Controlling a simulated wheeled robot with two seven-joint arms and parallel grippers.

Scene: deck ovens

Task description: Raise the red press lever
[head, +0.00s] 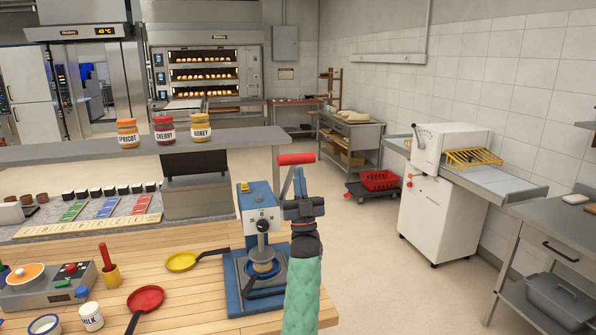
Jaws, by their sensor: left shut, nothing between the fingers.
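The press (261,211) is a blue and white machine standing on the wooden counter. Its red-handled lever (297,159) points upward at the upper right of the press, the grey arm of the lever slanting down behind my gripper.
The wooden counter (190,284) holds a yellow pan (182,261), a red pan (146,298) and a small hotplate (45,290) left of the press. Jars (165,130) stand on the shelf behind. The floor right of the counter is open up to a white machine (430,217).

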